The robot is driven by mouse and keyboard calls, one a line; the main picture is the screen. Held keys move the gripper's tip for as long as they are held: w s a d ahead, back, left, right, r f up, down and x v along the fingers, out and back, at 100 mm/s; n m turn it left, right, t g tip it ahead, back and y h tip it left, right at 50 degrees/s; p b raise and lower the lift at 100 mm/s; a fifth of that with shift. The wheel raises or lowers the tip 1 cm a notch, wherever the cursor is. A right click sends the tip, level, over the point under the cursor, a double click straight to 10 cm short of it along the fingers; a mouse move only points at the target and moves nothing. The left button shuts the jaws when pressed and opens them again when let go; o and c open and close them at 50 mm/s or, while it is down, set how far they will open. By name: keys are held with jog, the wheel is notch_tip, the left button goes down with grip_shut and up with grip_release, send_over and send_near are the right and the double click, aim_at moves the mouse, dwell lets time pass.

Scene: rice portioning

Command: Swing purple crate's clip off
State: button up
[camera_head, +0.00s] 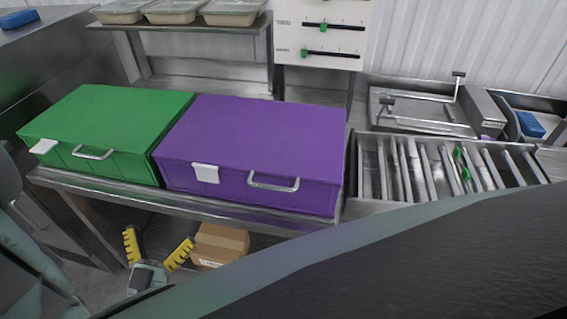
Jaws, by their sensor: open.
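The purple crate (258,130) stands shut on the metal bench, with its front face towards me. Its white clip (205,173) sits on the left part of the front face, near the lid edge. A metal handle (273,183) is to the right of the clip. My gripper (158,245) has yellow fingers spread wide apart, open and empty. It shows below and to the left of the clip, in front of the bench edge, apart from the crate. My own dark arm link covers the lower right of the view.
A green crate (112,122) with a white clip (43,146) stands left of the purple one. A cardboard box (219,243) lies low under the bench. A metal rack (430,168) is at the right. Trays (174,10) rest on a shelf behind.

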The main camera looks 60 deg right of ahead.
notch_tip(320, 180, down, 4)
jog(key=s+d+n+b, duration=0.1)
jog(key=s+b, duration=0.1)
jog(key=b, duration=0.1)
jog(key=g+p, duration=0.1)
jog(key=p, duration=0.1)
send_near(206, 177)
jog(key=shift+n, duration=0.4)
jog(key=x, duration=0.9)
jog(key=shift+d+r, duration=0.1)
jog(key=shift+d, duration=0.15)
jog(key=shift+c, duration=0.3)
